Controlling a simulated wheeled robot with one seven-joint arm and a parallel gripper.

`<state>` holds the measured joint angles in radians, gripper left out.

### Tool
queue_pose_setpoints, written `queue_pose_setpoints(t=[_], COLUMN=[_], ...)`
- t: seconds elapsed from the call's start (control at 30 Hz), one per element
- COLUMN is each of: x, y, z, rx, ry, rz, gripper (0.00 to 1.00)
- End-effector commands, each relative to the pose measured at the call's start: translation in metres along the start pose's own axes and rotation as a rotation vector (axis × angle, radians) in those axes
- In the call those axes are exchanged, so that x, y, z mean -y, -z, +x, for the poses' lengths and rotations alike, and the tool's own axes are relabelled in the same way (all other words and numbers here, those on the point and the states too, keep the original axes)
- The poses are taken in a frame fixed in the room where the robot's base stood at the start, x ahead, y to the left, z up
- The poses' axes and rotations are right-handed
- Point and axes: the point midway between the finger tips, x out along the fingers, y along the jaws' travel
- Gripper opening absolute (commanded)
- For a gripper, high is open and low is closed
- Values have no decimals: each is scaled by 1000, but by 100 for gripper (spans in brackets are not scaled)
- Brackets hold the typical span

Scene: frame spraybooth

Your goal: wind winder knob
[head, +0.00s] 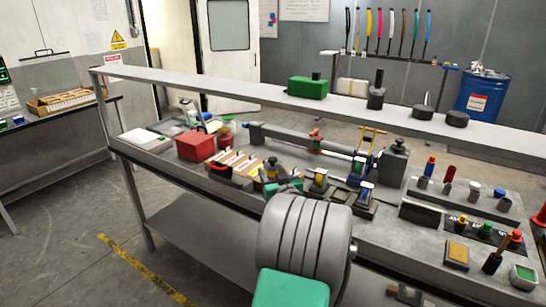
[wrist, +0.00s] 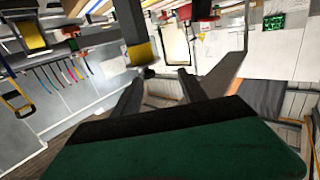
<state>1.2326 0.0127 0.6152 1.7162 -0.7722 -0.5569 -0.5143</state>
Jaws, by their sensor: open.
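My gripper shows in the wrist view (wrist: 165,76) with its two dark fingers apart and nothing clearly held between them. A small dark knob-like piece (wrist: 148,73) sits near the left fingertip, under a black and yellow block (wrist: 138,45). I cannot tell for sure whether this piece is the winder knob, or whether the finger touches it. In the head view my grey arm link covers the front middle of the bench, and the green gripper body (head: 285,187) shows just beyond it. A dark-topped part (head: 272,163) stands beside it. My fingertips are not clear there.
The grey workbench (head: 400,235) is crowded. A red box (head: 195,146) stands left, a long grey bar (head: 300,139) lies behind my gripper, and small stands (head: 366,190) are to its right. A raised shelf (head: 220,90) runs along the back.

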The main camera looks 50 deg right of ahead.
Motion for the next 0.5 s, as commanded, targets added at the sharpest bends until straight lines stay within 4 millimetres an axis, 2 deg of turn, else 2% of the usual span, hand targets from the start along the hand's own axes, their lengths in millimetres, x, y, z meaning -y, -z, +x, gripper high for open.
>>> queue_pose_setpoints(t=[0.03, 0.1, 0.17, 0.5], x=[-17, -26, -27, -28], y=[2, 5, 7, 10], z=[-3, -2, 5, 65], rx=[-26, -45, -49, -46], ry=[-29, -46, -46, -44], rz=[6, 7, 7, 6], gripper=[50, 50, 50, 50])
